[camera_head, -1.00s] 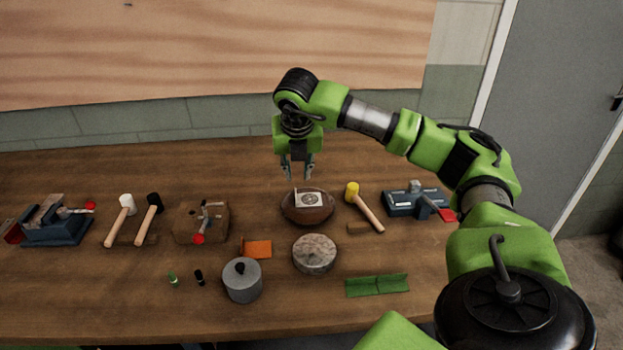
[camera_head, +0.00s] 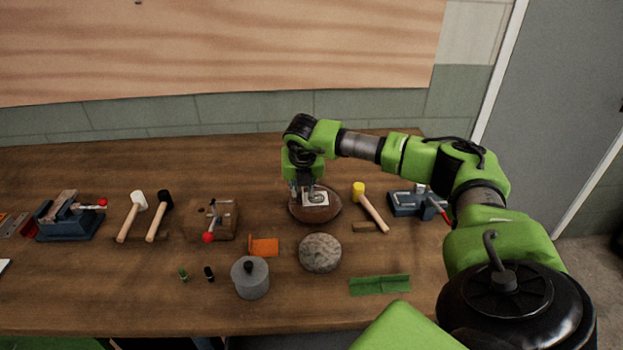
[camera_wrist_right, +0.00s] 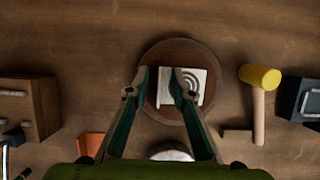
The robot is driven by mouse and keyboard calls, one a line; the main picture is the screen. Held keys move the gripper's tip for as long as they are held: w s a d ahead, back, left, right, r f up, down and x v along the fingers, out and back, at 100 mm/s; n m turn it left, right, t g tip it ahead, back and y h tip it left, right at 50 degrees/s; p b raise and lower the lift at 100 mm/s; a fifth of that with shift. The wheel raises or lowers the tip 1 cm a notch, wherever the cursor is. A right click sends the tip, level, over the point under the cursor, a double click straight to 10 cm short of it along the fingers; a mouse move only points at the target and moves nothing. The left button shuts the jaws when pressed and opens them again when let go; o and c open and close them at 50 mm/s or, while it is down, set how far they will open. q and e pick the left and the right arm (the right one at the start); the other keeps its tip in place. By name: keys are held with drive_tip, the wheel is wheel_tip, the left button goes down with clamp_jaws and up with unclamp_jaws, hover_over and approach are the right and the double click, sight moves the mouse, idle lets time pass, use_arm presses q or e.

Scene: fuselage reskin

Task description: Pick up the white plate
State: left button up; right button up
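The white plate (camera_head: 316,199) is a small square with a round dark mark. It lies on top of a brown rounded pad (camera_head: 328,214) on the table. My right gripper (camera_head: 305,191) points down close above the plate. In the right wrist view, the gripper (camera_wrist_right: 157,80) has its fingers spread apart. One finger is near the left edge of the plate (camera_wrist_right: 194,88), and the other overlaps its middle. I cannot tell whether the fingers touch it. My left gripper is out of view.
A yellow-headed mallet (camera_head: 372,208) and a blue vise (camera_head: 406,204) are to the right of the pad. A grey round block (camera_head: 320,253), orange piece (camera_head: 263,246), lidded grey pot (camera_head: 250,280) and green strip (camera_head: 380,285) lie in front. A brown block (camera_head: 225,222) is left.

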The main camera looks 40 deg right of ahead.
clamp_jaws()
drive_tip(key=shift+r, duration=0.1)
